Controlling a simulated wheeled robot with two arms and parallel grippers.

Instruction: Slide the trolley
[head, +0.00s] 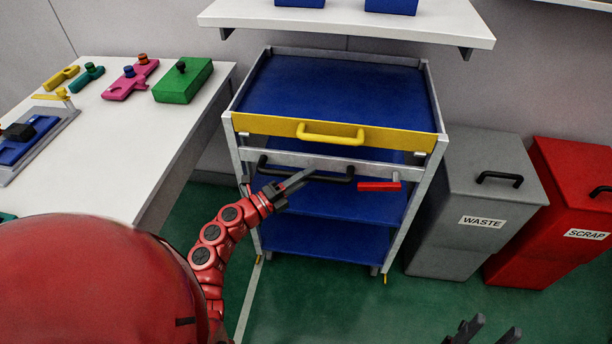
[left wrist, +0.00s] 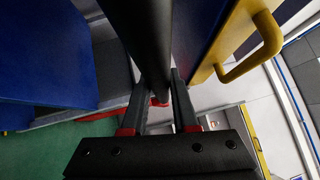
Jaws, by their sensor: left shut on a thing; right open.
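The trolley (head: 418,214) has a grey frame, blue shelves and a yellow front panel (head: 258,125) with a yellow handle (head: 330,134). A black bar handle (head: 343,178) runs across its front below the panel. My left gripper (head: 306,176) is shut on this black handle. In the left wrist view the black handle (left wrist: 150,40) passes between the two fingers (left wrist: 158,105), with the yellow handle (left wrist: 255,50) to its right. My right gripper (head: 487,335) is open and empty at the bottom edge, apart from the trolley.
A white table (head: 120,150) with several coloured parts stands left of the trolley. A grey WASTE bin (head: 450,215) and a red SCRAP bin (head: 560,185) stand close on its right. A white shelf (head: 350,25) hangs above its back. Green floor (head: 320,300) is clear in front.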

